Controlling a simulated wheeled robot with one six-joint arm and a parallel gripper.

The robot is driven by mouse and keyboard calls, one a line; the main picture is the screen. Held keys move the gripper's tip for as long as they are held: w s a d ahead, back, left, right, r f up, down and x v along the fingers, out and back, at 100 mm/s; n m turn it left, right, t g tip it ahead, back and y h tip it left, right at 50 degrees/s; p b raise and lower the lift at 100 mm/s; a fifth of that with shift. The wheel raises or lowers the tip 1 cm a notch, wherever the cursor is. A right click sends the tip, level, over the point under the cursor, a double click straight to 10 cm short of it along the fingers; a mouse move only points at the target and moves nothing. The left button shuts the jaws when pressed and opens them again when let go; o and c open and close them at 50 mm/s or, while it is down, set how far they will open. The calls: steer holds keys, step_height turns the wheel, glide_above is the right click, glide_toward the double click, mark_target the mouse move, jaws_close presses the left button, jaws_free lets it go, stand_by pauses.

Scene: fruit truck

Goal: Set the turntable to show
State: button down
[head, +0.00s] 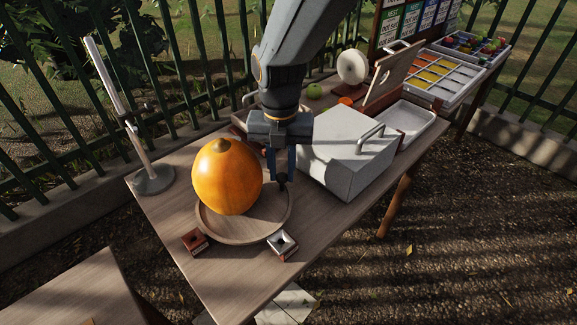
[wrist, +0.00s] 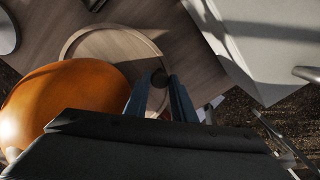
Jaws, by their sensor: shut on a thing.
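The turntable (head: 246,229) is a round wooden disc with a raised rim on the table. A big orange pumpkin (head: 227,178) rests on its left part. My gripper (head: 281,182) points down at the turntable's right rim. Its blue fingers are shut on a small dark knob (wrist: 158,78) at the rim. In the wrist view the turntable (wrist: 92,38) lies ahead of the fingers and the pumpkin (wrist: 60,103) is at the left. A red-brown block (head: 195,241) and a block with a pale top (head: 283,244) sit by the turntable's front edge. I cannot read any marking on them.
A white box (head: 345,160) with a handle stands close right of my gripper. A lamp-like stand (head: 152,179) is at the left. Open trays (head: 405,122) and a green fruit (head: 314,91) are farther back. The table's front corner is clear.

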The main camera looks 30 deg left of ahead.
steer(key=shift+w+a+r+n, duration=0.1)
steer(key=shift+w+a+n, duration=0.1)
steer(key=shift+a+n, duration=0.2)
stand_by(0.3)
steer(key=c, duration=1.5)
jaws_free()
steer(key=shift+d, duration=0.1)
steer(key=shift+r+b, duration=0.85)
steer(key=shift+r, duration=3)
